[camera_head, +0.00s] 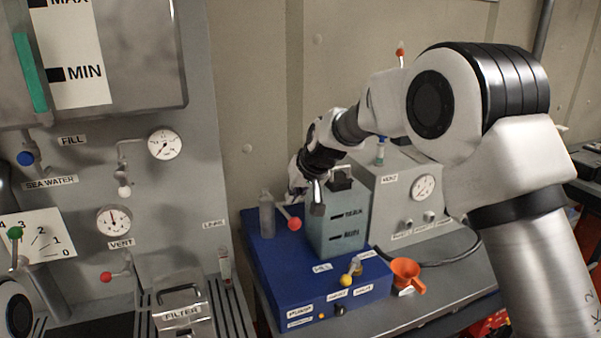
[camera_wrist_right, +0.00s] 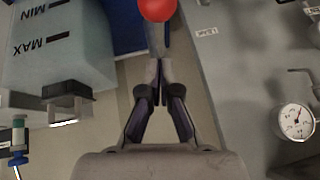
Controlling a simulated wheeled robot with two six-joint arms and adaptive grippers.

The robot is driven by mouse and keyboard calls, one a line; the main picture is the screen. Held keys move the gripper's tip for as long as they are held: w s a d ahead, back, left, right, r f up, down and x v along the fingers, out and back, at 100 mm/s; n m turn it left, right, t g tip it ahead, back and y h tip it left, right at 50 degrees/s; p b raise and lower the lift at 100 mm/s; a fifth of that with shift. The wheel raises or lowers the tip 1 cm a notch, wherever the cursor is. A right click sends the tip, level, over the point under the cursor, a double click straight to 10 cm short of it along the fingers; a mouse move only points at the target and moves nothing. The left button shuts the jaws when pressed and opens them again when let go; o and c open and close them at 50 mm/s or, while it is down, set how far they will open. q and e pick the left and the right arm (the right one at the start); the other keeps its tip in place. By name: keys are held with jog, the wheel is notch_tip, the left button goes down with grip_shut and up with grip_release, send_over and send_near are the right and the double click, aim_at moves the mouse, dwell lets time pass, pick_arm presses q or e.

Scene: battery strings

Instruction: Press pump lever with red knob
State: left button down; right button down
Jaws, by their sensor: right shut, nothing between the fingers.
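The red knob (camera_head: 294,223) is on the end of a short lever at the back left of the blue box (camera_head: 262,262). In the right wrist view, the red knob (camera_wrist_right: 157,10) shows at the top edge, just beyond my fingertips, with a visible gap. My right gripper (camera_head: 317,203) hangs above and beside the knob, in front of the grey-green tank. In its wrist view the right gripper (camera_wrist_right: 153,72) has its fingers together and holds nothing. My left gripper is not in view; part of my left arm shows at the lower left.
The tank (camera_head: 328,238) marked MIN stands close beside the knob. A clear bottle (camera_head: 267,215) stands left of it. A yellow-knobbed valve (camera_head: 347,279) and an orange funnel (camera_head: 407,274) are at the front. The left panel has gauges and another red-knobbed valve (camera_head: 107,277).

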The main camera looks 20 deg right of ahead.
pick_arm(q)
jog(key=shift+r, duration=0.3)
pick_arm(e)
jog(key=f, duration=0.2)
jog(key=shift+s+a+f, duration=0.3)
jog(key=shift+s+f, duration=0.05)
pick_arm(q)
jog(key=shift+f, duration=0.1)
pick_arm(e)
jog(key=shift+f, duration=0.1)
